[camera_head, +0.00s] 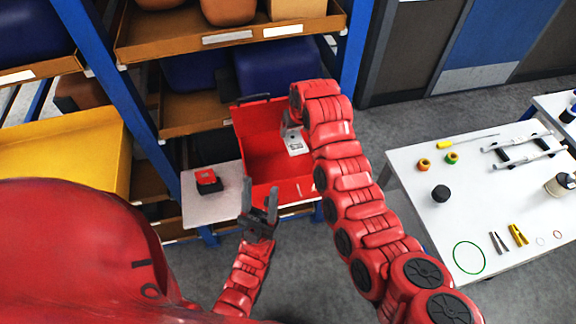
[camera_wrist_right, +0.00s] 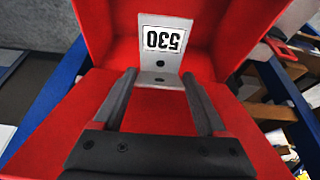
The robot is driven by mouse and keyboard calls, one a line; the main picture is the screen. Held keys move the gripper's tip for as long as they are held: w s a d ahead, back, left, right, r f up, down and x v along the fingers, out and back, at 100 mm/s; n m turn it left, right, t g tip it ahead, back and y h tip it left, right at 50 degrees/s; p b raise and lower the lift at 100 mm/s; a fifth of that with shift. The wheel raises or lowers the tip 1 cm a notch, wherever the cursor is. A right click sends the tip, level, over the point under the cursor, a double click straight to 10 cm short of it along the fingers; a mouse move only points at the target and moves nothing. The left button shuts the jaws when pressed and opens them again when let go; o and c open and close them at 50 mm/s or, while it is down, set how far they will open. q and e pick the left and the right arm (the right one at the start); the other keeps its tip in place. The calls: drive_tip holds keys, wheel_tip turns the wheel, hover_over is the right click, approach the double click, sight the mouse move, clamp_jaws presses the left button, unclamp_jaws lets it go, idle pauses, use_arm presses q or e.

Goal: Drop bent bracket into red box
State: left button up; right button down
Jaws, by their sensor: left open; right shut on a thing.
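The bent bracket (camera_head: 296,146) is a light grey piece with a white label. In the right wrist view the bracket (camera_wrist_right: 160,76) shows its label, 530, upside down. My right gripper (camera_wrist_right: 160,76) is shut on it, with a finger on each side. The red box (camera_head: 262,183) stands open in front of the shelf, and the bracket is held over its interior, at the right side in the head view. The red box (camera_wrist_right: 70,125) fills much of the wrist view behind the fingers. My left gripper (camera_head: 260,190) is open and empty, at the box's near side.
A pale board (camera_head: 212,207) left of the box carries a small red and black object (camera_head: 208,181). Blue shelf posts (camera_head: 354,45) and loaded shelves (camera_head: 225,45) stand behind. A white table (camera_head: 420,190) with tools and small parts is at right. Grey floor is clear between.

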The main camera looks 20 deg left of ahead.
drive_tip(key=shift+s+r, duration=0.1)
unclamp_jaws()
drive_tip(key=shift+d+r+b, duration=0.1)
drive_tip(key=shift+r+b, duration=0.25)
drive_tip(key=shift+b, duration=0.05)
drive_tip(key=v, duration=1.6)
drive_tip(key=shift+s+r, duration=0.25)
drive_tip(key=shift+s, duration=0.05)
